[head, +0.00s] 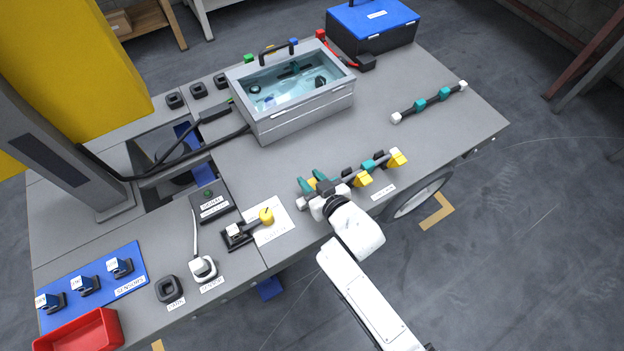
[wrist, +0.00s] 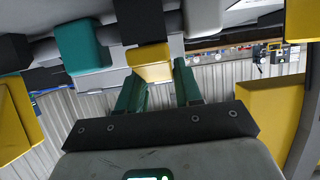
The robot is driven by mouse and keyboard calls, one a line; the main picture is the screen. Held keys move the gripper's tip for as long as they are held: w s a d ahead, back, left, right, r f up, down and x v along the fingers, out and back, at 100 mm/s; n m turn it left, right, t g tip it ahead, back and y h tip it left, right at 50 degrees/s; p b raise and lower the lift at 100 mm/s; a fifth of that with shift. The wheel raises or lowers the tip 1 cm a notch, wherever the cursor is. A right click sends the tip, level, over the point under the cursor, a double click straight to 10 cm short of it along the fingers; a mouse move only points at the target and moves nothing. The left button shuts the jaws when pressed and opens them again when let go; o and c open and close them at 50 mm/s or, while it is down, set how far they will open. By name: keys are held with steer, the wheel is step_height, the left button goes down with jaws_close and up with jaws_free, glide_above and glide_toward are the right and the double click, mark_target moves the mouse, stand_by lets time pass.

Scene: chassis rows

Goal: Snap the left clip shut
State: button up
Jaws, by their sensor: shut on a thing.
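A grey bar with teal sleeves (head: 368,165) lies near the front edge of the bench in the head view. Yellow clips sit along it, a middle one (head: 362,179) and a right one (head: 397,158). The left clip (head: 311,183) shows as a small yellow patch between the green fingers of my gripper (head: 313,183). In the wrist view my gripper (wrist: 158,88) is shut on this yellow clip (wrist: 150,64), beside a teal sleeve (wrist: 82,47). My gripper's body covers part of the bar's left end. Whether the left clip is closed cannot be told.
A water-filled tank (head: 300,118) stands behind the bar. A second bar (head: 430,102) lies at the right. A small black fixture with a yellow knob (head: 266,215) is left of my gripper. A blue-lidded box (head: 375,40) stands at the back. Bench between the bars is clear.

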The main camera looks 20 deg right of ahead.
steer(key=shift+w+r+g+p, duration=0.1)
steer(key=shift+r+g+p, duration=0.2)
steer(key=shift+p, duration=0.7)
steer(key=shift+f+g+p, duration=0.15)
steer(key=shift+g+p, duration=0.15)
steer(key=shift+p, duration=0.3)
steer(key=shift+w+a+f+g+p, duration=0.15)
steer(key=shift+f+g+p, duration=0.25)
steer(key=shift+p, duration=0.2)
steer(key=shift+f+h, duration=0.3)
steer(key=shift+f, duration=0.1)
steer(key=shift+g, duration=0.3)
steer(key=o, duration=1)
steer(key=shift+c, duration=0.2)
steer(key=shift+r, duration=0.1)
steer(key=v, duration=1)
steer(key=shift+s+r+p, duration=0.15)
steer(key=shift+s+p, duration=0.2)
steer(key=shift+p, duration=0.05)
